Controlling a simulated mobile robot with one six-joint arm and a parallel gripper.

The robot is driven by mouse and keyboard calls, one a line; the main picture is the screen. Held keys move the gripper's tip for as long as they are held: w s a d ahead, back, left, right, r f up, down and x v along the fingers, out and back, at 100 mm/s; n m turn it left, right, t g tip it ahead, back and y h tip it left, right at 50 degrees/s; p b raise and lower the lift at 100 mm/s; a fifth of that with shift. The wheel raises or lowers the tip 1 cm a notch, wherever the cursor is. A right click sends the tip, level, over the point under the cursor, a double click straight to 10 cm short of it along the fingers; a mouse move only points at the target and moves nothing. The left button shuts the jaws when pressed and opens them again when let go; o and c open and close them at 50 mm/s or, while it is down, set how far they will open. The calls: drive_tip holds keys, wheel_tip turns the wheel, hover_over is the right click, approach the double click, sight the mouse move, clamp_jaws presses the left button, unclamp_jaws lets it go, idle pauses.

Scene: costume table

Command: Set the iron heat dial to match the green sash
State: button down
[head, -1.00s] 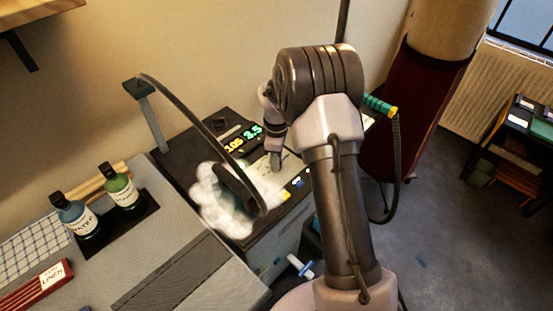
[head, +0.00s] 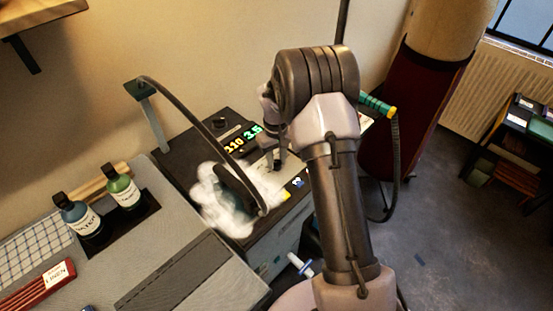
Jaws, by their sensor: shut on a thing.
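The steam station (head: 185,158) is a dark-topped cabinet against the wall. Its display shows a yellow number (head: 234,145), which looks like 110, and a green number (head: 253,131), which looks like 3.5. My gripper (head: 277,163) reaches down onto the pale control panel just right of the display. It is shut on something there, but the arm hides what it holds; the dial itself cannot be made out. A black knob (head: 220,123) stands behind the display. No green sash can be picked out.
A hose on a post (head: 153,115) arches over the station, with white steam (head: 225,200) at its front left. Two bottles (head: 123,190) and a red box labelled LINEN (head: 38,287) are on the grey board at left. A dark red cylinder (head: 413,110) stands at right.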

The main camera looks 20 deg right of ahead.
sight(276, 162)
drive_tip(key=m, duration=0.6)
drive_tip(key=m+b, duration=0.1)
drive_tip(key=m, duration=0.6)
drive_tip(key=shift+b, duration=0.3)
drive_tip(key=shift+m, duration=0.3)
drive_tip(key=c, duration=1.1)
unclamp_jaws()
wheel_tip(276, 162, up, 18)
drive_tip(key=p, duration=0.5)
drive_tip(key=shift+f+p, duration=0.25)
drive_tip(key=shift+p, duration=0.05)
drive_tip(key=shift+w, duration=0.1)
